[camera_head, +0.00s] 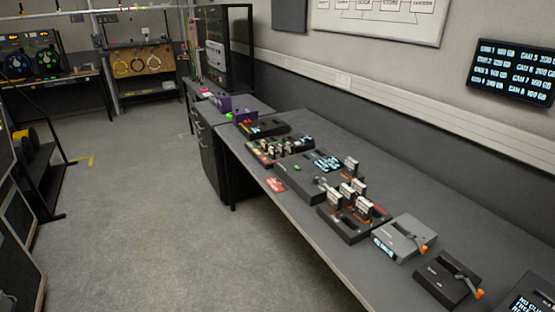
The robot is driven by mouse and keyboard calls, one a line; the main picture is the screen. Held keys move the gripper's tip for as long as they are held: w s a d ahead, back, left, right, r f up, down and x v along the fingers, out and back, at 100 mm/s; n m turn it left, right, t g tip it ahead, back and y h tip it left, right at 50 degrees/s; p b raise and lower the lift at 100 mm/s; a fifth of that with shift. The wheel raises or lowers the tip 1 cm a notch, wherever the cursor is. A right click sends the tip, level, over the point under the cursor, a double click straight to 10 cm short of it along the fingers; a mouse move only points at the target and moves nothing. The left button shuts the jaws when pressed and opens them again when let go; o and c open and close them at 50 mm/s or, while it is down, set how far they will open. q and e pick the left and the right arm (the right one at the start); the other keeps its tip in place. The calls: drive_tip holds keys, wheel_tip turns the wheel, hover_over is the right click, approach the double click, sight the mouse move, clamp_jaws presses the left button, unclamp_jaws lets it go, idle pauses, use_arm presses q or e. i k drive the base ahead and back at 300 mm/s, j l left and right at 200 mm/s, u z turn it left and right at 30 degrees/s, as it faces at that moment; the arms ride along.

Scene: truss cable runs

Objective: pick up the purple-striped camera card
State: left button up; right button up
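Neither of my grippers shows in the head view. Several pale upright cards stand on the long grey desk (312,215), some in a black dock (345,227) with orange marks and others in a dark unit (300,178) behind it. One pale card (334,199) is at the dock's left side. More small cards stand in a coloured rack (268,153) farther back. Stripe colours on the cards are too small to tell, so I cannot pick out the purple-striped one.
A grey device (403,238) and a black device (447,279), each with an orange-tipped lever, stand at the desk's near end. A red tag (275,185) lies by the front edge. Purple holders (245,116) stand farther back. The floor (150,210) left of the desk is clear.

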sight(280, 150)
drive_tip(key=i+j+z, duration=0.1)
drive_tip(key=i+j, duration=0.35)
drive_tip(key=i, duration=0.4)
drive_tip(key=i+j+z, duration=0.1)
drive_tip(key=i+j, duration=0.4)
drive_tip(key=i, duration=0.3)
drive_tip(key=i+j+z, duration=0.1)
drive_tip(key=i+j, duration=0.45)
drive_tip(key=i, duration=0.25)
drive_tip(key=i+j+z, duration=0.1)
drive_tip(key=i+j, duration=0.5)
drive_tip(key=i, duration=0.15)
